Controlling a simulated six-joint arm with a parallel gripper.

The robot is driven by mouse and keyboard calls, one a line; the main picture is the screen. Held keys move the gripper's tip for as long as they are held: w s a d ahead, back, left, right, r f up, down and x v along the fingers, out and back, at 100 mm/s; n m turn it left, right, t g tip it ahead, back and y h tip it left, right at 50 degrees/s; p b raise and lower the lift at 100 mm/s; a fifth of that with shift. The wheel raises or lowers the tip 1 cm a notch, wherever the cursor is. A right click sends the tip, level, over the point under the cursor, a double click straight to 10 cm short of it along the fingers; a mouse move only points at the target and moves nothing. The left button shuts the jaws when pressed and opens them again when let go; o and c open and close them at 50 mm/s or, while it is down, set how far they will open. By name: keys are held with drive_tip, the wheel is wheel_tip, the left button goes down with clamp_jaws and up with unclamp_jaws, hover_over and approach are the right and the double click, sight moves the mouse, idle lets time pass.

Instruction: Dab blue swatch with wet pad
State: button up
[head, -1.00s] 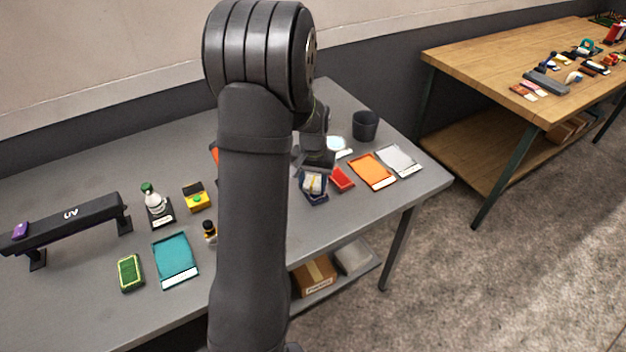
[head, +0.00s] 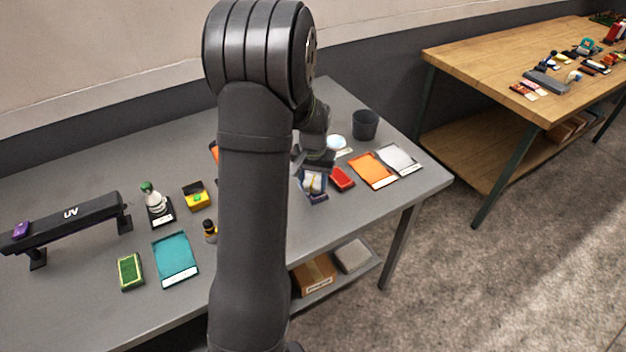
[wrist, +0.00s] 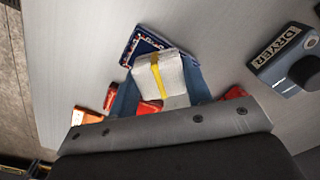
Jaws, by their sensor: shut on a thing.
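My gripper (wrist: 160,88) is shut on a white pad (wrist: 172,78) with a yellow band; one finger shows on each side of it. The dark blue swatch (wrist: 143,43), with a pale patterned border, lies on the table just beyond and partly behind the pad. In the head view, my gripper (head: 315,172) holds the pad (head: 312,183) over the blue swatch (head: 317,198), near the table's right part. The pad hides part of the swatch. I cannot tell whether they touch.
A red item (head: 341,178), orange tray (head: 373,170) and pale grey tray (head: 399,159) lie to the right. A dark cup (head: 365,125) stands behind. A block marked DRYER (wrist: 288,55) shows in the wrist view. The teal tray (head: 175,259) and green pad (head: 130,271) lie left.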

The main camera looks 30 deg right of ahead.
drive_tip(key=shift+r, duration=3.45)
drive_tip(key=shift+f, duration=0.1)
drive_tip(key=shift+f, duration=2.85)
drive_tip(key=shift+f, duration=0.6)
drive_tip(key=shift+r, duration=3.55)
